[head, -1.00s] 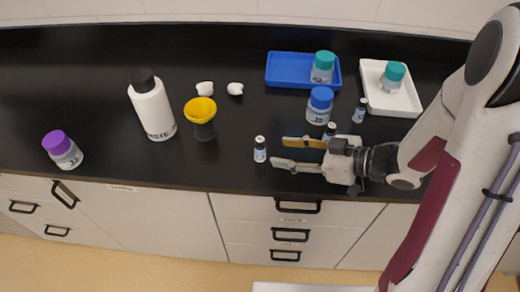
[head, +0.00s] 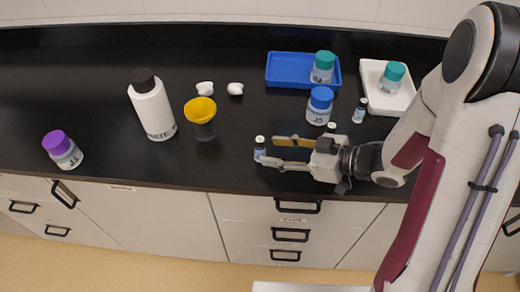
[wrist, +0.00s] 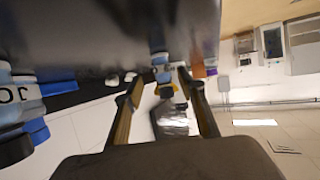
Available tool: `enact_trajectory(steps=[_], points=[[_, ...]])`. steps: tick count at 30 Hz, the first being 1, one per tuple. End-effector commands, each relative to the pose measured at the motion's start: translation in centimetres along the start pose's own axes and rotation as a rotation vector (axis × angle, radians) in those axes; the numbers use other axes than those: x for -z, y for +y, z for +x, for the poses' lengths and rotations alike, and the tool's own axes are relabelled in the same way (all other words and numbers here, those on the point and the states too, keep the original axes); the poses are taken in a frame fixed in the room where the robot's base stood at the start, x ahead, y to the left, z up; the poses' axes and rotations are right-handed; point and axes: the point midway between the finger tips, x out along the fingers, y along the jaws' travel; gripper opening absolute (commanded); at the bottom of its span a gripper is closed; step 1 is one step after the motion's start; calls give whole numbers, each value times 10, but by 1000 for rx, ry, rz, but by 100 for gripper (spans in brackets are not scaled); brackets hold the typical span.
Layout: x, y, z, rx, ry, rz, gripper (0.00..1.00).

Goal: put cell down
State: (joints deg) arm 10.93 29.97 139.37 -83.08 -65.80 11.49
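A small vial with a pale cap and light label (head: 259,153) stands upright near the front edge of the black bench. It is the likely cell. My gripper (head: 268,151) reaches left at bench height, its two fingers apart, with the vial at the fingertips. In the wrist view the fingers (wrist: 163,80) are also apart, and a pale bluish vial shape (wrist: 160,62) shows between their tips. I cannot tell whether either finger touches it. A second small vial (head: 331,128) is partly hidden behind my gripper. A third (head: 360,111) stands by the white tray.
A blue-capped jar (head: 320,106) stands behind my gripper. A blue tray (head: 288,72) and a white tray (head: 402,107) each hold a teal-capped jar. A yellow funnel (head: 200,109), white bottle (head: 152,108) and purple-capped jar (head: 65,152) are left. Bench between funnel and vial is clear.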

Motion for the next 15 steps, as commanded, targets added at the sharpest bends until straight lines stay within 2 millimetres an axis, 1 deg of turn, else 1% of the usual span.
enact_trajectory(steps=[9, 15], points=[[2, -5, 26, 3, 0, -1, 40], [2, -5, 42, 3, 0, 0, 40]])
